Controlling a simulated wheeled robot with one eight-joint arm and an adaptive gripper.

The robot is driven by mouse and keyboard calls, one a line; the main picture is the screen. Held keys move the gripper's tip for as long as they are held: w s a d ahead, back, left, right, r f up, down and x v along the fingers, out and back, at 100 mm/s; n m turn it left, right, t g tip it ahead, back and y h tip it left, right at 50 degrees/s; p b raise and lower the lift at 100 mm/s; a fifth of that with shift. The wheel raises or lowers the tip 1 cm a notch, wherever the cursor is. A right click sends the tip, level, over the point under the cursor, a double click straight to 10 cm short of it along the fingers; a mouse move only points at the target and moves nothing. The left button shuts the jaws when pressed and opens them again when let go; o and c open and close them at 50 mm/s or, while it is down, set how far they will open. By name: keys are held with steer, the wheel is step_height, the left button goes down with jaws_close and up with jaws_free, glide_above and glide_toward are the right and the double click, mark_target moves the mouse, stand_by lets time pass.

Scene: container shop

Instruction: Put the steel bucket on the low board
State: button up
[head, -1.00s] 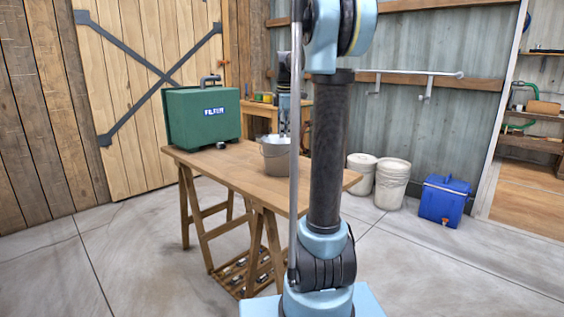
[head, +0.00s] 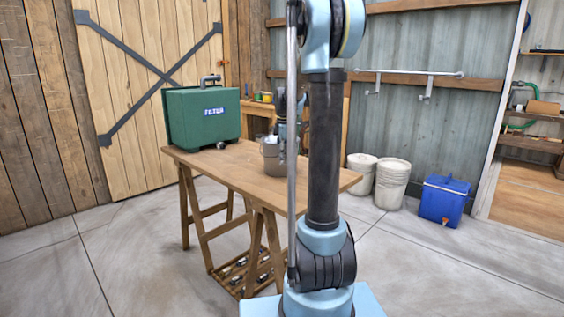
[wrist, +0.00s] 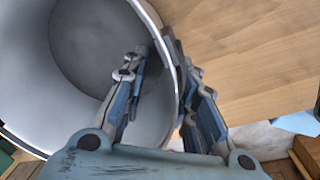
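The grey steel bucket (head: 270,158) stands upright on the wooden table, partly hidden behind my arm in the head view. In the wrist view I look down into the bucket (wrist: 85,45), which fills the left half. My gripper (wrist: 160,56) straddles the bucket's wall, one finger inside and one outside. The fingers are apart, with a gap showing between the inner finger and the wall. In the head view my gripper (head: 282,142) is at the bucket's rim. I cannot make out which thing is the low board.
A green case (head: 203,118) stands on the wooden table (head: 225,167), left of the bucket. Under the table is a slatted shelf (head: 238,277). Two pale tubs (head: 392,183) and a blue cooler (head: 443,201) stand on the floor at right. The tabletop's front is clear.

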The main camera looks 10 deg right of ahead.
steer(key=shift+f, duration=0.35)
jaws_close()
steer(key=shift+r, duration=0.15)
